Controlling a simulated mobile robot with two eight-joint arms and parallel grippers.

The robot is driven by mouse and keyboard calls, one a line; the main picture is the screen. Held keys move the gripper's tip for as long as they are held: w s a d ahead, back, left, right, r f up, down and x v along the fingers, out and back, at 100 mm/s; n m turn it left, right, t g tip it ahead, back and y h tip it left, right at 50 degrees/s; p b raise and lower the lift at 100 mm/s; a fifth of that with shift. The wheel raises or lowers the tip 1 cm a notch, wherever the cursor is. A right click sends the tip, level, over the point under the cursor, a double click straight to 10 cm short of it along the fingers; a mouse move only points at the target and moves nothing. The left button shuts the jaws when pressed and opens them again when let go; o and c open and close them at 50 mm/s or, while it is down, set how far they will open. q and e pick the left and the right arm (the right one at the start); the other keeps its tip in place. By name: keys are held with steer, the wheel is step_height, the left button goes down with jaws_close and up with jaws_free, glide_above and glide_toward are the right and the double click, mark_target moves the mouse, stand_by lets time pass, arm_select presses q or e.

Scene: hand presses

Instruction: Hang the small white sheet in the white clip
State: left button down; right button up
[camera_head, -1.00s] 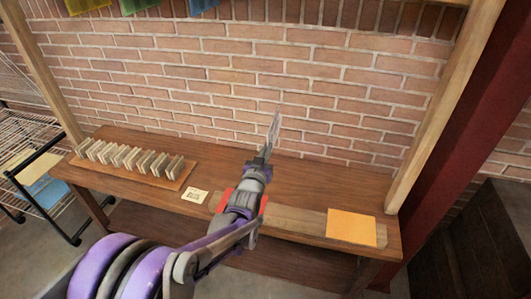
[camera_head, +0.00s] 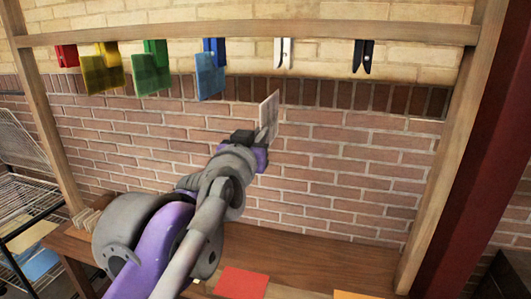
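The small white sheet (camera_head: 269,112) is held upright in my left gripper (camera_head: 262,138), in front of the brick wall and seen at a steep angle. The fingers are shut on its lower edge; the arm partly hides them. The white clip (camera_head: 283,52) hangs under the wooden rail, above and slightly right of the sheet, with nothing in it. A gap shows between the sheet's top and the clip in the picture. My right gripper is not in view.
A wooden rail (camera_head: 390,34) carries the clips. A blue sheet (camera_head: 211,77) hangs left of the white clip, with green (camera_head: 152,75) and yellow (camera_head: 103,77) sheets further left. An empty black clip (camera_head: 363,57) hangs to its right. Red (camera_head: 241,282) and orange sheets lie on the bench (camera_head: 310,262).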

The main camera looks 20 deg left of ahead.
mark_target(273, 100)
arm_select(q)
steer(key=w, duration=0.3)
steer(key=w+r+p, duration=0.1)
steer(key=w, duration=0.7)
steer(key=shift+w+r+p, duration=0.25)
steer(key=shift+r+p, duration=0.05)
steer(key=shift+p, duration=0.05)
steer(key=shift+w+r, duration=0.1)
steer(key=shift+r, duration=0.25)
steer(key=shift+r+p, duration=0.65)
steer(key=shift+r, duration=0.35)
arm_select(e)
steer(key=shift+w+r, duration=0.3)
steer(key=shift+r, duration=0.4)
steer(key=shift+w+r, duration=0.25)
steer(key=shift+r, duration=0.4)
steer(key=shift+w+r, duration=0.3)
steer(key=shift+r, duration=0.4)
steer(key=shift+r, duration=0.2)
arm_select(q)
steer(key=shift+r, duration=0.1)
steer(key=shift+r+p, duration=0.55)
steer(key=shift+r, duration=0.6)
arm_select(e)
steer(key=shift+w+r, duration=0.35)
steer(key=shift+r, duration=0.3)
